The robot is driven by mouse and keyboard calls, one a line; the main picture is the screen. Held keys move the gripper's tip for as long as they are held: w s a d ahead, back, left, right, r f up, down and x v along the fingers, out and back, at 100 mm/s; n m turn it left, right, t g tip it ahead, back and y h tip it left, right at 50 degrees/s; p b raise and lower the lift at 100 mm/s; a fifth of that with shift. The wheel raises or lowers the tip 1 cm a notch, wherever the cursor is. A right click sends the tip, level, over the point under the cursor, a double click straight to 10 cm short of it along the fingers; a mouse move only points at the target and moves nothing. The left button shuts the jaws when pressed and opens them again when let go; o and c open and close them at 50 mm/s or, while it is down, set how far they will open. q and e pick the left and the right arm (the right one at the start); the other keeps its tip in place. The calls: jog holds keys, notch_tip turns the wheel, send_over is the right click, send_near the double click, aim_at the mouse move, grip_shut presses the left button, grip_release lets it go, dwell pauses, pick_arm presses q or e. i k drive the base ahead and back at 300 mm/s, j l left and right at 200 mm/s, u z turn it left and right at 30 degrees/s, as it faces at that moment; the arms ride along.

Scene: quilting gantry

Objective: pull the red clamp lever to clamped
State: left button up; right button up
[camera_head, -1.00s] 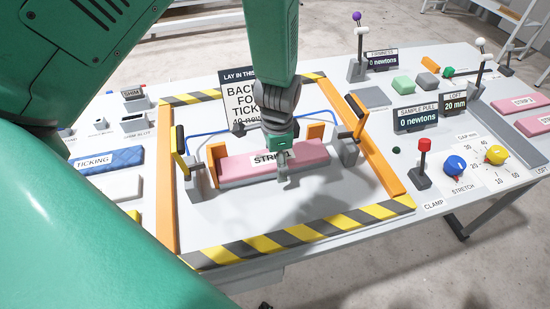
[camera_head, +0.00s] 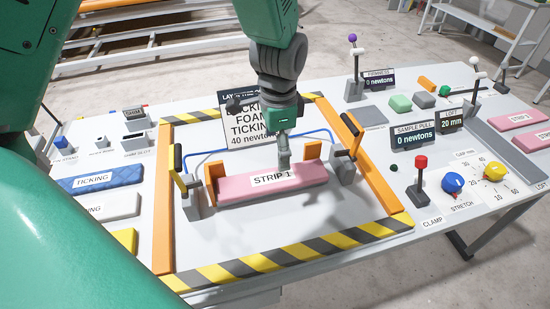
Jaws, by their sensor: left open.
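The red clamp lever (camera_head: 421,162) is a red knob on a dark stem. It stands nearly upright in a dark base on the right of the table, behind the CLAMP label (camera_head: 432,223). My left gripper (camera_head: 284,165) points down over the far edge of the pink STRIP 1 (camera_head: 270,185), well left of the lever. It is open with nothing seen in it; its narrow fingers are hard to tell apart, and whether it touches the strip cannot be told. My right gripper is out of view.
Blue (camera_head: 453,183) and yellow (camera_head: 494,172) knobs stand right of the lever. A sample pull display (camera_head: 413,138) is behind it. Bare table surrounds the lever base.

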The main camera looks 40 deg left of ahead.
aim_at(421, 160)
jog(key=k+l, duration=0.75)
jog(key=k, duration=0.1)
